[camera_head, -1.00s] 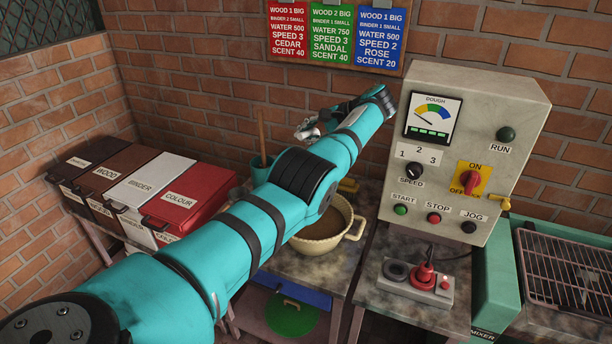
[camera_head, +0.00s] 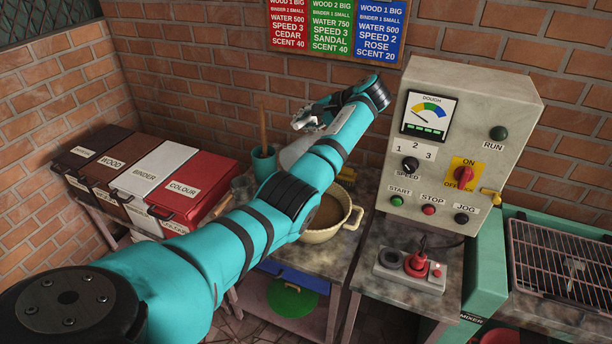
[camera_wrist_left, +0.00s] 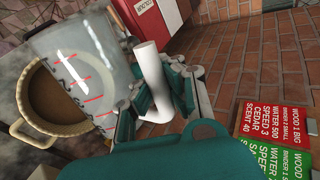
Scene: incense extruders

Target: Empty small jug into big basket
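The small jug (camera_wrist_left: 78,62) is clear with red level marks and a white handle (camera_wrist_left: 152,80). My left gripper (camera_wrist_left: 158,92) is around this handle, with a finger on either side of it. In the head view, the left gripper (camera_head: 308,119) is above the back of the table, and part of the pale jug (camera_head: 297,151) shows below it, partly hidden by my arm. The big basket (camera_head: 347,224) is a cream bowl with loop handles and brown stuff inside. In the left wrist view the jug overlaps the basket (camera_wrist_left: 40,128). What the jug holds is unclear. My right gripper is out of view.
A teal pot (camera_head: 263,163) with a stick stands behind the arm. Labelled bins, including the red colour bin (camera_head: 188,188), are at left. The control box (camera_head: 455,150) and a red-knobbed switch unit (camera_head: 415,262) are to the right of the basket.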

